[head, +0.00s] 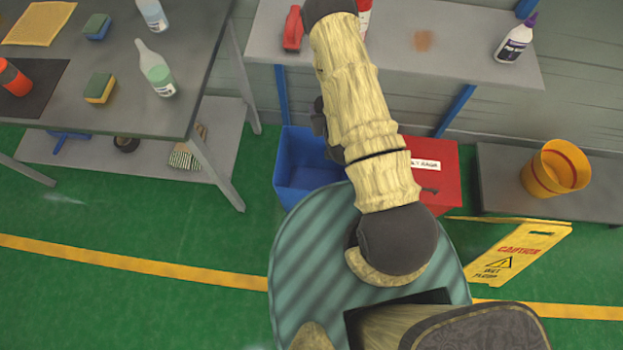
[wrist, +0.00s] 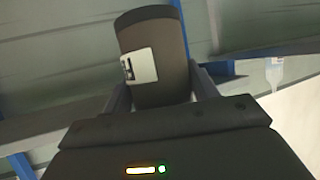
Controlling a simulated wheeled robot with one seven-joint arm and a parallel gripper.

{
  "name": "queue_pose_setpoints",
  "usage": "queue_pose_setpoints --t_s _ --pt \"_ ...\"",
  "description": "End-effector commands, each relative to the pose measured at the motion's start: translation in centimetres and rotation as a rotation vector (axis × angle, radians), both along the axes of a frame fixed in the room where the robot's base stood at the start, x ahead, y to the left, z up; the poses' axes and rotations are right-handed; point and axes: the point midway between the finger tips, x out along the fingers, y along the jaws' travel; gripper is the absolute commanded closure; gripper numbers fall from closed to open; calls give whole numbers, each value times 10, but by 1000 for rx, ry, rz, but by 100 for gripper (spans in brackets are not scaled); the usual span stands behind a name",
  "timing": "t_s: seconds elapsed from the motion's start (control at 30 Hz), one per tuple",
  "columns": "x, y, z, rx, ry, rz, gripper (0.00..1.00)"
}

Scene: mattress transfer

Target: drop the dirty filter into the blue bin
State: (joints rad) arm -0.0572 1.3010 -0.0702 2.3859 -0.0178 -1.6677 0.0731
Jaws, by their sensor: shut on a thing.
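In the wrist view my gripper (wrist: 163,88) is shut on a dark grey-brown cylinder with a white label, which I take as the dirty filter (wrist: 172,75). One finger shows on each side of it. In the head view my arm covers most of the gripper area; only small dark parts show at the arm's left edge, and I cannot make out the filter. The blue bin (head: 297,185) stands open on the green floor, left of my arm and partly hidden by it. I cannot tell the filter's height or position over the bin.
A red labelled box (head: 440,165) stands right of the blue bin. A grey table (head: 130,60) with bottles and sponges is at the left. A workbench (head: 450,50) runs behind. A yellow bucket (head: 555,170) and a caution sign (head: 510,250) are at the right.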

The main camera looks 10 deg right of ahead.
Motion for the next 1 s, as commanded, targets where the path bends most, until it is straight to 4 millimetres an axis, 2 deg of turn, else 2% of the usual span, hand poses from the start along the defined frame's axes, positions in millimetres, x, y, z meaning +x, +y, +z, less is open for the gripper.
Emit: queue_pose_setpoints --t_s 0.03,1.0 --pt "2 1 -23 1 -2 6 67" --pt "34 1 -207 8 -5 105 67"
